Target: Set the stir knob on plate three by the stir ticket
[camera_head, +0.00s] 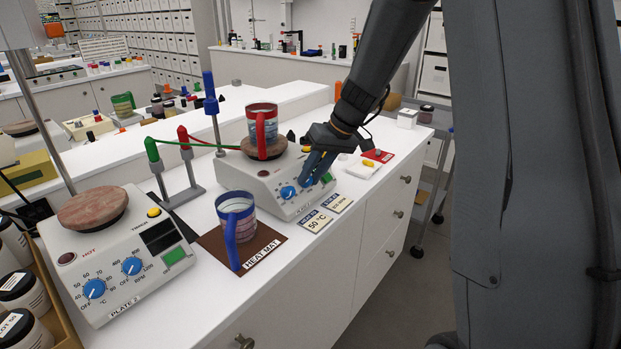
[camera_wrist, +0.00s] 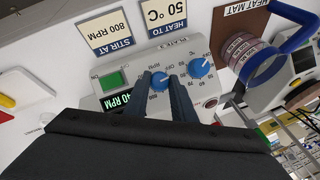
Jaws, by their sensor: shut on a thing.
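Plate three (camera_head: 262,183) stands on the white bench, and its front panel (camera_wrist: 130,74) fills the middle of the wrist view upside down. My gripper (camera_wrist: 161,88) is shut on the blue stir knob (camera_wrist: 160,80), one finger on each side. In the head view my gripper (camera_head: 314,172) is at the panel's right side and partly covers this knob. The blue heat knob (camera_wrist: 198,67) is beside it, free. The stir ticket (camera_wrist: 105,34) reads "STIR AT 800 RPM". A lit display (camera_wrist: 117,101) reads "40 RPM", its first part possibly hidden by my finger.
A heat ticket (camera_head: 315,222) reads 50 °C. A red-handled mug (camera_head: 263,126) sits on plate three's top. A blue-handled mug (camera_head: 237,220) stands on the brown heat mat (camera_head: 271,240). Plate two (camera_head: 118,262) is at left.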

